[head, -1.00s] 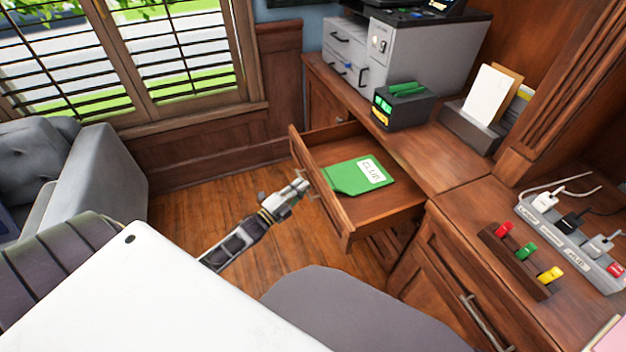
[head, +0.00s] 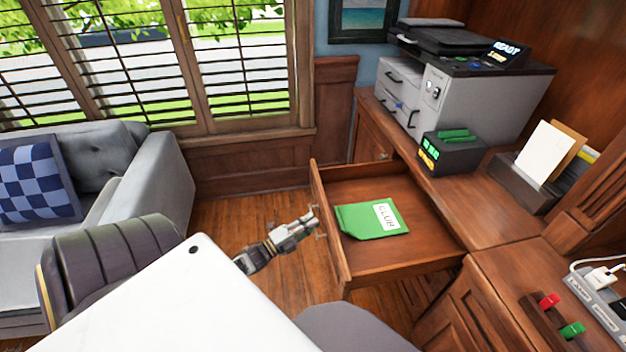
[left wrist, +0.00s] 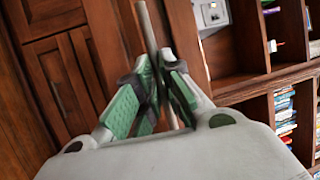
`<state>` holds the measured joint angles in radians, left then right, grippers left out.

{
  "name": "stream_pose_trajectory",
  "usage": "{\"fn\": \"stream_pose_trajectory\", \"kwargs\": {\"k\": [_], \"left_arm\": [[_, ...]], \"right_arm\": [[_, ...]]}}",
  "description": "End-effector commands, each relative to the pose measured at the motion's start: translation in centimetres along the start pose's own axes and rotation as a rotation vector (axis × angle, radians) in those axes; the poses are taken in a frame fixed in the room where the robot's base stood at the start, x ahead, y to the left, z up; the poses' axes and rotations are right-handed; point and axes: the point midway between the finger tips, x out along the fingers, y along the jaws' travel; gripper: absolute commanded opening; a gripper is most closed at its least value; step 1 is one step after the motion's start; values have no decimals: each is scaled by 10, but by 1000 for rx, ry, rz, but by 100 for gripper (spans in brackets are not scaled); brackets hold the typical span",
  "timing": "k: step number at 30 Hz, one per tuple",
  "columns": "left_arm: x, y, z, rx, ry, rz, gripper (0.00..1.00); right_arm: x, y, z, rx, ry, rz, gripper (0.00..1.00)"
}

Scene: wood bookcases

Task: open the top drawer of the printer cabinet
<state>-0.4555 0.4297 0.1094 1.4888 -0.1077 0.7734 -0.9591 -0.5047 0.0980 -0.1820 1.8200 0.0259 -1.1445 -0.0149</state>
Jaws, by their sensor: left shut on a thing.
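The top drawer (head: 425,236) of the printer cabinet stands pulled out, its inside showing in the head view. A green folder marked CLUB (head: 368,222) lies in it. My left gripper (head: 312,224) is at the outer side of the drawer front (head: 328,225), at its handle. In the left wrist view, the fingers (left wrist: 158,85) are shut on the handle, a thin pale bar (left wrist: 148,28) that runs between them. The gripper hides part of the handle. My right gripper is not in view.
A grey printer (head: 460,95) and a small dark box with green and yellow lights (head: 452,155) stand on the cabinet top. A grey chair (head: 120,255) and a sofa (head: 165,180) are at left. Wood floor (head: 240,212) is clear between sofa and drawer.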

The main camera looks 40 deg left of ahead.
Motion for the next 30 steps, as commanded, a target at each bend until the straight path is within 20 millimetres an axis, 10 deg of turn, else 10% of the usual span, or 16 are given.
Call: {"fn": "stream_pose_trajectory", "kwargs": {"k": [8, 14, 30], "left_arm": [[-1, 2, 0, -1, 0, 4, 0], [-1, 1, 0, 0, 0, 3, 31], [-8, 1, 0, 0, -1, 2, 31]], "right_arm": [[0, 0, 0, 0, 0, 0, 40], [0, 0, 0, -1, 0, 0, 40], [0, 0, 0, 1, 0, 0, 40]]}}
